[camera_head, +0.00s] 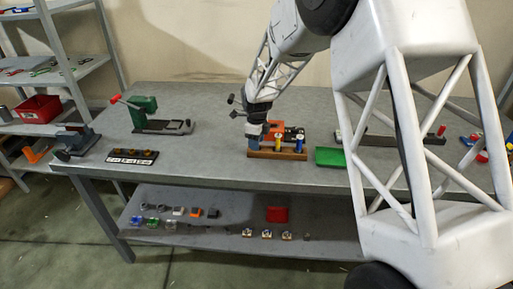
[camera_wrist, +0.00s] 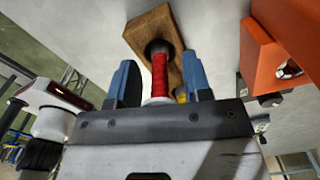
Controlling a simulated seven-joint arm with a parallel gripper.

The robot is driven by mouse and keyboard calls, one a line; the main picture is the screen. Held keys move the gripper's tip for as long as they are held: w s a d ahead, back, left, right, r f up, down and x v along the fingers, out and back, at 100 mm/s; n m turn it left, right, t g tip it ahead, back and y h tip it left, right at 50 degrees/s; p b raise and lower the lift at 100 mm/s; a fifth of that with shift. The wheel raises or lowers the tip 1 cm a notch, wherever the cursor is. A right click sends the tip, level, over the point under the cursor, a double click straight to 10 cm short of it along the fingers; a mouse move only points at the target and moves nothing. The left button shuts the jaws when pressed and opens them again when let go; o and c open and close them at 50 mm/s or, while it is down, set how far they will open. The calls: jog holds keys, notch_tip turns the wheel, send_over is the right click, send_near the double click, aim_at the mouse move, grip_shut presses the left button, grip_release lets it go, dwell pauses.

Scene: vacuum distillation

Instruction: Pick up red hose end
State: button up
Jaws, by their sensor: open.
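The red hose end (camera_wrist: 159,76) shows in the wrist view as a ribbed red sleeve with a dark end by a wooden block (camera_wrist: 143,28). My gripper (camera_wrist: 158,70) is open, with one blue finger on each side of the red hose end. Gaps show between the fingers and the red part; I see no grip on it. The lower end of the hose is hidden behind the gripper body. In the head view my gripper (camera_head: 257,138) is low over the workbench at the left end of the wooden rack (camera_head: 279,155); the red hose end cannot be made out there.
An orange device (camera_head: 293,132) stands close behind the rack; an orange body (camera_wrist: 270,58) is near on the right in the wrist view. A green tray (camera_head: 332,157) lies right of the rack. A green-posted stand (camera_head: 142,112) is at left.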

grip_shut()
dwell(0.3)
jog(key=shift+r, duration=0.2)
jog(key=shift+r, duration=1.55)
jog(key=s+d, duration=0.2)
jog(key=s, duration=0.5)
jog(key=s+d+r, duration=0.1)
jog(key=s+d, duration=0.2)
jog(key=s, duration=0.5)
jog(key=shift+r, duration=0.25)
jog(key=shift+s, duration=0.1)
